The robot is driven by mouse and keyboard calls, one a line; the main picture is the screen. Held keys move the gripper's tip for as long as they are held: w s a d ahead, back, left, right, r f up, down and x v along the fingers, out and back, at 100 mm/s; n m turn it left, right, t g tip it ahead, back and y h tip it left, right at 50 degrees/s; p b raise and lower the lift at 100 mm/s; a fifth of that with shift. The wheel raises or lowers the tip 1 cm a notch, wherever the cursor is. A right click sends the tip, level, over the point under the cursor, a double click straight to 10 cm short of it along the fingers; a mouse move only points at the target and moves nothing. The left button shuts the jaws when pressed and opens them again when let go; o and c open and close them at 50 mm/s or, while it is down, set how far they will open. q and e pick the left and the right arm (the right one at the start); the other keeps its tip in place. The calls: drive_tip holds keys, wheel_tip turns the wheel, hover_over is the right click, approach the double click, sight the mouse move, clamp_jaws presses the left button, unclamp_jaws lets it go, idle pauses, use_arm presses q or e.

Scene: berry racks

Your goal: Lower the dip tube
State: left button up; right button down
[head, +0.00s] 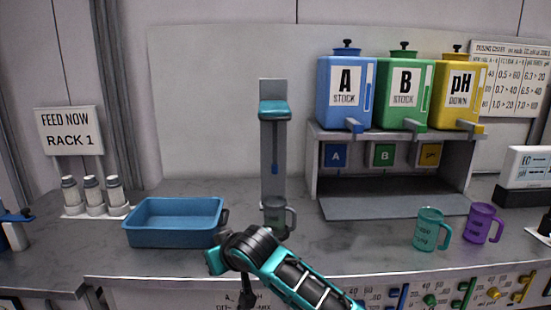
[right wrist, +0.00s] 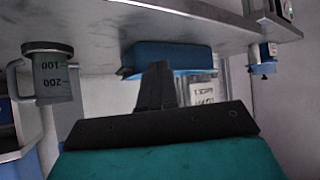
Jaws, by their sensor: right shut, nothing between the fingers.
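A grey upright stand (head: 268,150) rises at the middle back of the counter with a teal head (head: 274,108) at its top. A thin blue tube (head: 275,167), probably the dip tube, hangs below that head. A dark grey mug (head: 275,213) stands under it, with a gap between them. The mug also shows in the right wrist view (right wrist: 54,80), with volume marks. My right gripper (right wrist: 155,70) is shut and empty, with the blue tray behind its fingers. My left gripper is not in view.
A blue tray (head: 172,240) sits left of the mug, near several white bottles (head: 92,195). Blue, green and yellow tanks (head: 345,95) stand on a rack at right. A teal mug (head: 427,230) and a purple mug (head: 481,222) stand on the right of the counter.

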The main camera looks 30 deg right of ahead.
drive_tip(key=w+d+r+m+h+p, duration=0.15)
drive_tip(key=d+r, duration=0.25)
drive_tip(key=r, duration=0.8)
drive_tip(key=w+d+r+m+h, duration=0.2)
drive_tip(key=d+r, duration=0.1)
drive_tip(key=r, duration=0.8)
drive_tip(key=s+d+r+m+h, duration=0.1)
drive_tip(key=s+d+r+m, duration=0.1)
drive_tip(key=r, duration=0.6)
drive_tip(key=s+d+r+m+g+h, duration=0.1)
drive_tip(key=s+d+r, duration=0.3)
drive_tip(key=r, duration=0.4)
drive_tip(key=shift+s+d+r+m+h+p, duration=0.15)
drive_tip(key=shift+d+r+m+h+p, duration=0.2)
drive_tip(key=shift+m+h, duration=0.15)
drive_tip(key=shift+f, duration=0.1)
drive_tip(key=s+a+f+x, duration=0.1)
drive_tip(key=f+x, duration=0.1)
drive_tip(key=x, duration=1.1)
drive_tip(key=shift+s, duration=0.2)
